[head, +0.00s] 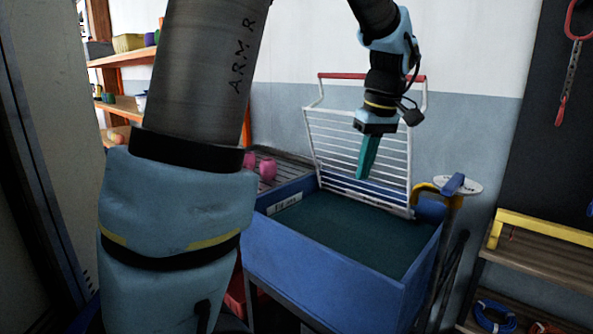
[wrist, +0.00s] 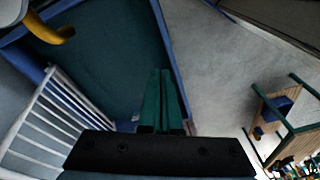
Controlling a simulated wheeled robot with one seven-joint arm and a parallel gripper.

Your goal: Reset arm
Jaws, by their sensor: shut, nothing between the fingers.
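My gripper (head: 366,158) has teal fingers and points down in the head view. It is in front of the raised white wire rack and above the blue tub. In the wrist view the fingers (wrist: 164,85) lie together, shut and empty. The blue tub (head: 325,275) has a dark green inside, and its rim also shows in the wrist view (wrist: 168,55). The white wire rack (head: 330,140) with a red handle bar (head: 370,76) stands tilted up at the tub's back edge. My arm covers much of the left of the head view.
Pink dumbbell-like items (head: 266,169) lie on a grate left of the tub. A wooden bench (head: 540,262) is at the right. Orange shelves (head: 122,105) stand at the back left. Open floor (wrist: 225,85) lies beside the tub.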

